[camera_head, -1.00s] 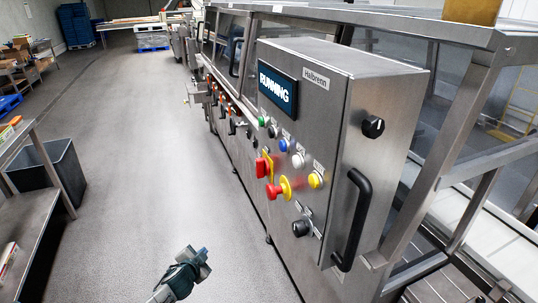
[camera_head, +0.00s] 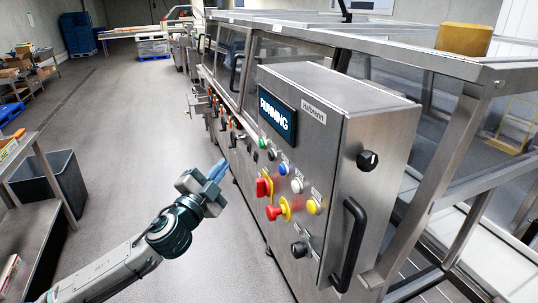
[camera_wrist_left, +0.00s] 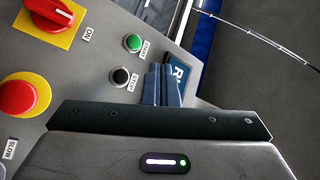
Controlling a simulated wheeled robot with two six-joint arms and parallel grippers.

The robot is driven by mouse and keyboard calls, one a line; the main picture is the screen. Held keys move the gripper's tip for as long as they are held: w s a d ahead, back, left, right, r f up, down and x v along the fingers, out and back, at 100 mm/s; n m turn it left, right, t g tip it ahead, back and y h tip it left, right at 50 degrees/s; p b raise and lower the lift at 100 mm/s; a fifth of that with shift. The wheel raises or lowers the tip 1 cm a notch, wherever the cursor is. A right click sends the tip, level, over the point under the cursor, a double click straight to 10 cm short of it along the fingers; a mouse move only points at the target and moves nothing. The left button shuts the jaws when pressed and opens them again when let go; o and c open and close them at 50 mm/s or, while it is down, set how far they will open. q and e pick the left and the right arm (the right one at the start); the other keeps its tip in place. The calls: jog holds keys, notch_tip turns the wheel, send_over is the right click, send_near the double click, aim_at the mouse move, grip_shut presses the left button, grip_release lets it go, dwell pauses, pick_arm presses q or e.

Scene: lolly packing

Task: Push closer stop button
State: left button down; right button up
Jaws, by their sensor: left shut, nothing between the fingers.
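The control panel (camera_head: 330,150) stands at the right with a screen (camera_head: 277,112) reading RUNNING. The black button (camera_head: 271,155) sits just below the green button (camera_head: 262,143). In the left wrist view the black button (camera_wrist_left: 120,76) bears a label that seems to read STOP, and the green button (camera_wrist_left: 133,42) one that seems to read START. My left gripper (camera_head: 216,171) is shut and empty, left of the panel, apart from the buttons in the head view. In the wrist view its blue fingertips (camera_wrist_left: 162,84) appear beside the black button. My right gripper is out of view.
A red switch (camera_head: 264,187) on yellow, a red mushroom button (camera_head: 275,213), blue (camera_head: 283,168), white (camera_head: 297,186) and yellow (camera_head: 313,207) buttons crowd the panel. A black handle (camera_head: 350,245) juts out at right.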

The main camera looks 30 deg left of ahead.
aim_at(270, 156)
pick_arm(q)
jog(key=w+d+p, duration=0.5)
jog(key=w+p, duration=0.1)
jog(key=p, duration=0.1)
jog(key=shift+w+d, duration=0.3)
jog(key=shift+w, duration=0.1)
dwell(0.6)
dwell(0.5)
dwell(1.1)
jog(key=shift+p, duration=0.3)
jog(key=shift+w+d, duration=0.3)
